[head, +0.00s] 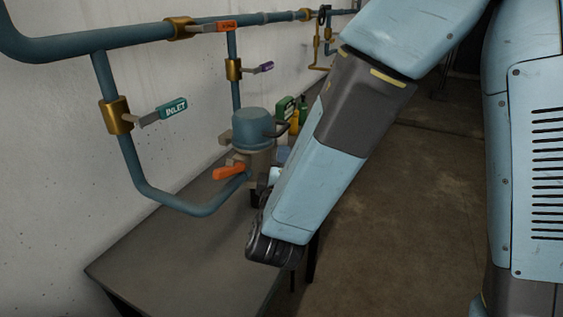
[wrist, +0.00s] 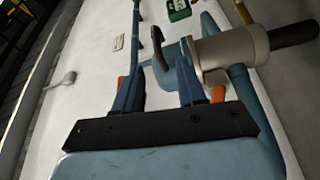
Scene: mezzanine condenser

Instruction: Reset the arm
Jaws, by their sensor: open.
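My arm reaches down across the middle of the head view, its dark wrist joint low over the near bench. My gripper (wrist: 156,68) shows in the wrist view as two dark blue fingers standing apart on a black bar, with nothing held between them. In the head view it is mostly hidden behind my forearm. A canister (head: 252,130) with a blue-grey lid and an orange handle (head: 228,173) stands just beyond my wrist. A pale cylindrical body (wrist: 232,48) shows close beyond the right finger in the wrist view.
Blue pipes (head: 130,160) run along the wall, with a green INLET lever (head: 172,109), a purple-tagged lever (head: 263,68) and an orange-tagged lever (head: 226,26). The grey bench (head: 180,260) is bare in front. Open floor (head: 400,230) lies right of my forearm.

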